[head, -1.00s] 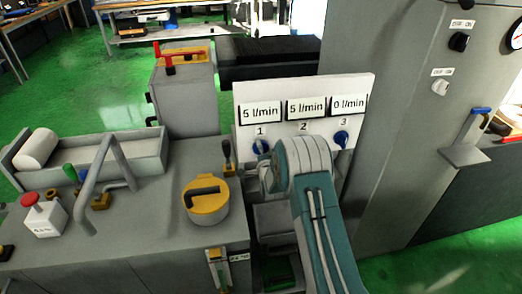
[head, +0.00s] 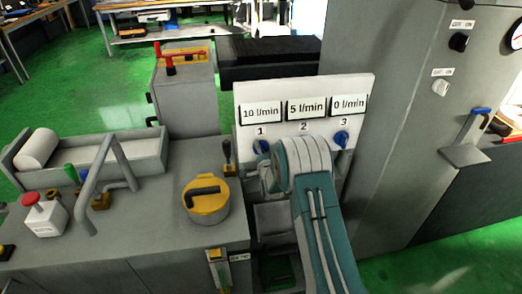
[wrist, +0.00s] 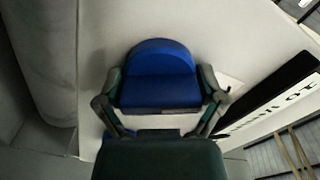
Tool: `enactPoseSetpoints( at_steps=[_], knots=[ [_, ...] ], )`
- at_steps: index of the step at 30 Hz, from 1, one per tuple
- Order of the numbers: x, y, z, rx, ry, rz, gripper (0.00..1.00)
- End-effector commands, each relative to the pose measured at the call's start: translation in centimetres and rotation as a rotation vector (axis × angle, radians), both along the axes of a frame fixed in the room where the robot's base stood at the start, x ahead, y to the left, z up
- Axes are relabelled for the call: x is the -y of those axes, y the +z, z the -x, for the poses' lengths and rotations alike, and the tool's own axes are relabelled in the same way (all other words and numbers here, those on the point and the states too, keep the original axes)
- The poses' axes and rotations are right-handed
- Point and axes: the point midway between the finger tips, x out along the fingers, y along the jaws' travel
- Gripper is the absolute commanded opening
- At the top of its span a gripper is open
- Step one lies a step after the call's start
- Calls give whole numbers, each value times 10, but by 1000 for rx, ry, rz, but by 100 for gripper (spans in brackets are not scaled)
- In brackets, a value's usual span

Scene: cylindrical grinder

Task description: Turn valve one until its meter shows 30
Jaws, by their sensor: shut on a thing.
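Valve one is a small blue knob (head: 262,147) under the number 1 on the white panel (head: 304,84). Its meter (head: 261,112) reads 10 l/min. In the wrist view the blue knob (wrist: 160,78) sits between the two fingers of my gripper (wrist: 160,92), which is shut on it. In the head view my arm hides most of the gripper and the valve two knob. The valve two meter (head: 306,109) reads 5 l/min. The valve three meter (head: 347,106) reads 0 l/min, above its blue knob (head: 341,139).
A yellow-lidded pot (head: 206,200) and a small dark lever (head: 228,160) stand on the grey machine top left of the panel. A tall grey cabinet (head: 390,120) with switches stands close on the right. A red button box (head: 42,213) is at far left.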

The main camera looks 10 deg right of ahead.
Motion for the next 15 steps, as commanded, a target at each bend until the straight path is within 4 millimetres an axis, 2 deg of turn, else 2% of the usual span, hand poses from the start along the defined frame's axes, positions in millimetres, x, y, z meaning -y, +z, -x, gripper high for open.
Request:
enactPoseSetpoints(
  at_steps=[15],
  knots=[
    [1,-4,1,-10,0,484,41]
  ],
)
